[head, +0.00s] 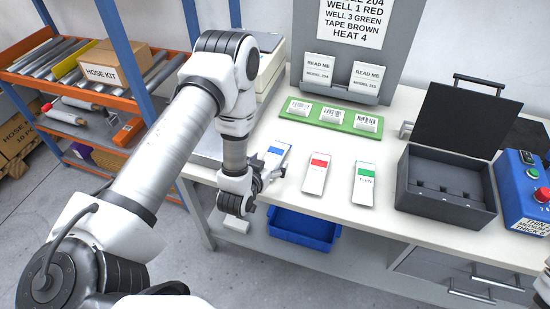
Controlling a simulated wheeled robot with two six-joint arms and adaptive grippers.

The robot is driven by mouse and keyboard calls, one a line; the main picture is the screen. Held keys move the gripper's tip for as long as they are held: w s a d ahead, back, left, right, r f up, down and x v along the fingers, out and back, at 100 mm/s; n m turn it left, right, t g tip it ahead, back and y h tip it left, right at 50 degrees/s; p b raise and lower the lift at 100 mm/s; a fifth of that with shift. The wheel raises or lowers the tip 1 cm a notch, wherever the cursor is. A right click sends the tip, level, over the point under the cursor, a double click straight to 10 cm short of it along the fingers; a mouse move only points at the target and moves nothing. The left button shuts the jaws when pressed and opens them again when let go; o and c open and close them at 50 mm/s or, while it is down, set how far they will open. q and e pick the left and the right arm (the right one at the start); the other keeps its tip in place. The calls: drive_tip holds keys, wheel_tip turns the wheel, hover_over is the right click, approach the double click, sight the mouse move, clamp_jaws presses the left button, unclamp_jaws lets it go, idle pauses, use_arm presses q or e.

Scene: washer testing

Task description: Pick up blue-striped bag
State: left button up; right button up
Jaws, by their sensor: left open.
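The blue-striped bag (276,157) is white with a blue band near its top. It lies on the white workbench (335,200), leftmost in a row of three bags. My left gripper (268,179) is open at the lower end of this bag, by the bench's front edge. The fingers partly hide the bag's lower end, and I cannot tell whether they touch it.
To the right lie a red-striped bag (316,173) and a green-striped bag (364,184). A green tray (333,115) with labelled packets sits behind them. An open black case (447,190) and a blue control box (520,190) stand at right. A blue bin (305,229) is below the bench.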

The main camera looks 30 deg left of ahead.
sight(276, 155)
use_arm(q)
drive_tip(key=shift+x, duration=1.1)
drive_tip(key=c, duration=1.4)
drive_tip(key=shift+o, duration=0.2)
